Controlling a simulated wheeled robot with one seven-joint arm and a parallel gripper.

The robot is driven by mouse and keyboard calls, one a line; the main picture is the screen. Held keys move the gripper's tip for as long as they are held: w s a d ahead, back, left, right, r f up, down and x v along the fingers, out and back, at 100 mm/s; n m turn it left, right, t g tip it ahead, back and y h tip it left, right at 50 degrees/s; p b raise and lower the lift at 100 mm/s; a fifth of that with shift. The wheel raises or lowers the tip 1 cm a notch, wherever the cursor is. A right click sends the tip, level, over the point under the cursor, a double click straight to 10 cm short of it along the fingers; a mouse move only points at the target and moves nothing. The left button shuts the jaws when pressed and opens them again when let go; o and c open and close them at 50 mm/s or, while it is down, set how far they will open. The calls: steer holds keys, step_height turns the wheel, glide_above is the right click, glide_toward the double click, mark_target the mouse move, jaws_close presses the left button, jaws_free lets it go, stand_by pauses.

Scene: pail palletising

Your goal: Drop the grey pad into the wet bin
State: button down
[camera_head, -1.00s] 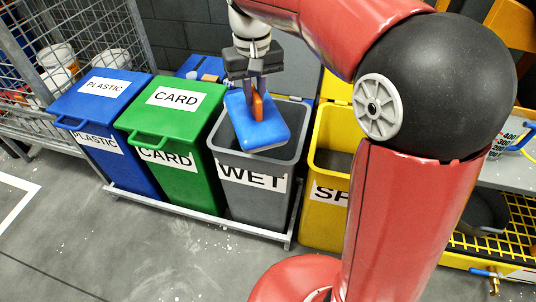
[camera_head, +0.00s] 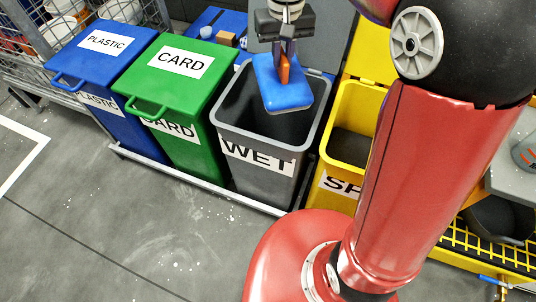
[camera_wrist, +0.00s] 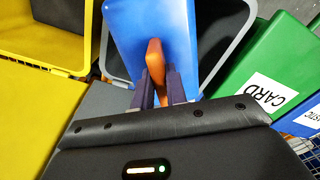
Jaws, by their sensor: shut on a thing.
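My gripper (camera_head: 284,60) is shut on the orange handle (camera_wrist: 155,62) of a blue pad (camera_head: 282,88). The pad's visible face is blue; I see no plainly grey pad, and its underside is hidden. The wet bin (camera_head: 258,184) is grey, labelled WET, with its lid up. The pad hangs tilted over the rear part of its open mouth; its exact height above the rim is hard to tell. In the wrist view the blue pad (camera_wrist: 150,18) fills the top middle, with the wet bin's pale rim (camera_wrist: 228,45) around it.
The green card bin (camera_head: 172,90) and blue plastic bin (camera_head: 95,65) stand closed to the left. An open yellow bin (camera_head: 345,150) stands close on the right. A wire cage (camera_head: 150,12) is at the back left. The front floor is clear.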

steer(key=shift+f, duration=0.3)
steer(key=c, duration=1.3)
jaws_free()
steer(key=shift+c, duration=0.2)
step_height(320, 180, up, 8)
steer(key=shift+f+p, duration=0.25)
steer(key=shift+p, duration=0.1)
steer(key=shift+r, duration=0.2)
